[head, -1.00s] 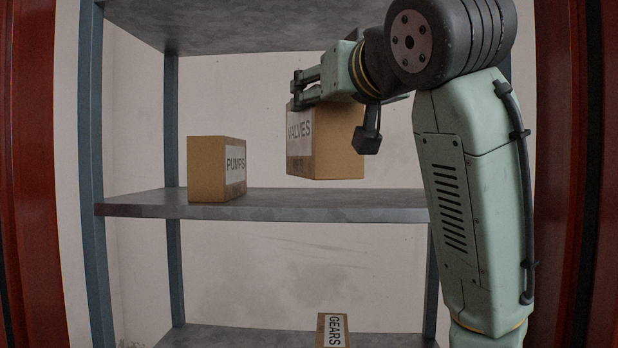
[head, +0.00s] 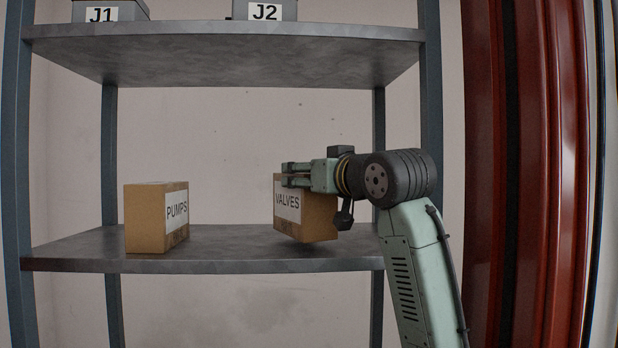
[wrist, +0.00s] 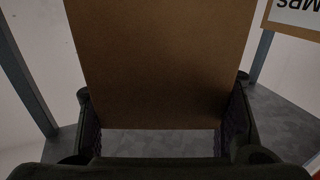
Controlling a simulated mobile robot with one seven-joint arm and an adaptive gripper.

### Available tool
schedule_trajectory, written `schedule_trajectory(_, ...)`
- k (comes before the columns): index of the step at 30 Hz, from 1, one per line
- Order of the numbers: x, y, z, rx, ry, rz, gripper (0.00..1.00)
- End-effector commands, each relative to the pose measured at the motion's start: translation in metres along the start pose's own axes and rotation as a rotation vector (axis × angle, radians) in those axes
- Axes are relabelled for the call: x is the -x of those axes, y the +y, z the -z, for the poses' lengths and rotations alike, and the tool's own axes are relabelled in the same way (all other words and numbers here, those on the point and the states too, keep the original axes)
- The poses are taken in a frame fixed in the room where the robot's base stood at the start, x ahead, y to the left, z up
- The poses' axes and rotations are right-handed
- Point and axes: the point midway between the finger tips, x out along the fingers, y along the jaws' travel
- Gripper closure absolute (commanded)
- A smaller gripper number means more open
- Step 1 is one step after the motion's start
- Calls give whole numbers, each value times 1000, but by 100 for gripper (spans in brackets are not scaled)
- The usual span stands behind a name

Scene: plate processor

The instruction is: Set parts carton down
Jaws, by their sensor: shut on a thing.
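The carton labelled VALVES (head: 315,218) is a brown box at the right part of the middle shelf (head: 200,262). My gripper (head: 290,175) is shut on its upper part. The carton looks upright and its base is close to the shelf surface; I cannot tell whether it touches. In the wrist view the brown carton (wrist: 155,60) fills the middle between my two fingers (wrist: 160,125), with grey shelf visible below and beside it.
A carton labelled PUMPS (head: 148,220) stands to the left on the same shelf, with a clear gap between. It also shows at the wrist view's upper right (wrist: 290,20). Bins J1 (head: 105,12) and J2 (head: 265,10) stand on the shelf above. A blue-grey post (head: 430,120) is at the right.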

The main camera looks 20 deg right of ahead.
Motion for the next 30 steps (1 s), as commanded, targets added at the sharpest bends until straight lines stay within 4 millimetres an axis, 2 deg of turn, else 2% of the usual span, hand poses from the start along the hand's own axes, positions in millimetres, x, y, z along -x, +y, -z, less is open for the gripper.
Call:
schedule_trajectory(6, 1, 0, -14, 0, 6, -1, 100)
schedule_trajectory(17, 1, -1, -18, 0, 6, 0, 100)
schedule_trajectory(18, 0, 0, -19, -1, 2, 0, 40)
schedule_trajectory(27, 0, 0, -19, -1, 2, 0, 20)
schedule_trajectory(30, 0, 0, -19, -1, 2, 0, 20)
